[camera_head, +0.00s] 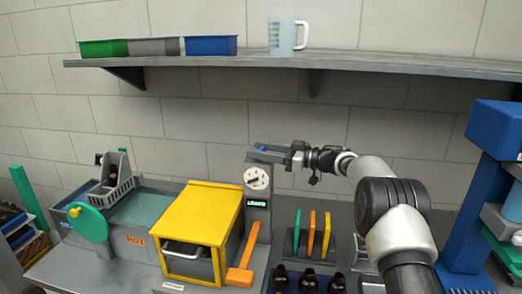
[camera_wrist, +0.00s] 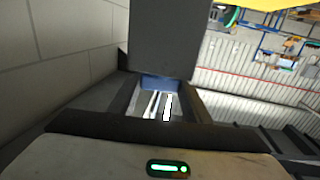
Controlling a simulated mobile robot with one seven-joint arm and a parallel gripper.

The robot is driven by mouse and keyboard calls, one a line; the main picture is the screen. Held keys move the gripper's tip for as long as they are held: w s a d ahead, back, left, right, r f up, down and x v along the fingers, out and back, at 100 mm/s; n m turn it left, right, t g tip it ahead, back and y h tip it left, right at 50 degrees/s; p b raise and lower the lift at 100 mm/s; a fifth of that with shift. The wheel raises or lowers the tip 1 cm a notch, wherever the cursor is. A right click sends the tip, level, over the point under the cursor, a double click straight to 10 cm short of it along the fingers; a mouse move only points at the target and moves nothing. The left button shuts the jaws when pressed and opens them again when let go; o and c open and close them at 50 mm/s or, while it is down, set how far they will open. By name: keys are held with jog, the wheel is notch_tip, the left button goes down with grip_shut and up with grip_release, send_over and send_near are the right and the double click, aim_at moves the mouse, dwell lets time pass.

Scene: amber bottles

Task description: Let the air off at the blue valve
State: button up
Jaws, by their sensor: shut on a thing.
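The blue valve (camera_head: 262,147) shows as a small blue patch at the top of a grey post (camera_head: 257,208), above a round white dial (camera_head: 257,178). My gripper (camera_head: 266,152) reaches in from the right at the post's top, its fingers shut on the blue valve and partly hiding it. In the wrist view a blue piece (camera_wrist: 160,82) shows between my gripper's dark fingers (camera_wrist: 160,100), close to a large grey block (camera_wrist: 160,40). The valve's exact turn is hard to tell. The dial's needle is too small to read.
Coloured upright panels (camera_head: 312,235) and dark bottles (camera_head: 308,281) are to the right. A shelf (camera_head: 350,64) with bins and a jug (camera_head: 283,36) runs above.

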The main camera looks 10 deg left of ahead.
dwell(0.5)
jog(key=o, duration=1)
jog(key=shift+a, duration=0.1)
jog(key=shift+o, duration=0.2)
jog(key=s+d+b, duration=0.1)
jog(key=d+b, duration=0.1)
jog(key=d, duration=1.5)
jog(key=shift+s+d+b, duration=0.2)
jog(key=shift+s+b, duration=0.05)
jog(key=shift+b, duration=0.15)
